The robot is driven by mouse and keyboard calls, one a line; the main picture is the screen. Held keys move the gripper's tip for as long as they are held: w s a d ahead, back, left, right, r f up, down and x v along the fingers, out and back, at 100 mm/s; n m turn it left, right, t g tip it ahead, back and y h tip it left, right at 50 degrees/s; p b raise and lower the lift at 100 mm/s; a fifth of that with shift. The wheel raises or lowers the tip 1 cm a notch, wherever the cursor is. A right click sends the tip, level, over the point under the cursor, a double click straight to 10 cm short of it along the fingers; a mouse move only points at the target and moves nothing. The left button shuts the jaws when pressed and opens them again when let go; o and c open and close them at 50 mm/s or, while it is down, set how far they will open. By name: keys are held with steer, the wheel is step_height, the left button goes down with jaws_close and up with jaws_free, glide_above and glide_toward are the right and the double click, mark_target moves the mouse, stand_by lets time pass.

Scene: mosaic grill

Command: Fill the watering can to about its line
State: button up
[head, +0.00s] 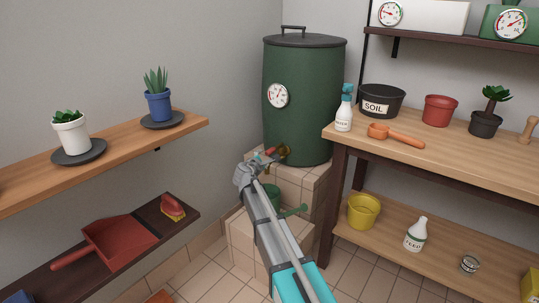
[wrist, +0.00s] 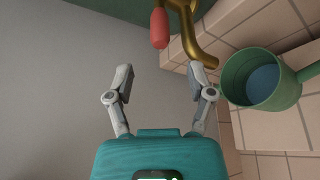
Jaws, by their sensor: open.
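A green watering can (head: 272,193) stands on the lower tiled step below the barrel, partly hidden by my arm. In the wrist view the can (wrist: 232,77) is seen from above, with a blue surface that looks like water (wrist: 263,82) inside. I cannot make out its line. A brass tap (head: 285,150) with a red lever (wrist: 159,27) sticks out of the green barrel (head: 315,110). Its spout (wrist: 192,42) shows no visible stream. My gripper (wrist: 162,80) is open and empty, just short of the tap, with the red lever beyond its fingers.
A wooden workbench (head: 470,155) stands at the right with a spray bottle (head: 344,110), an orange trowel (head: 395,136) and pots. Shelves with plants (head: 120,150) and a red dustpan (head: 110,243) are on the left wall.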

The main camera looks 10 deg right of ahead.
mark_target(268, 154)
steer(key=b+x, duration=0.1)
steer(key=x, duration=0.8)
steer(key=shift+b, duration=0.35)
jaws_close()
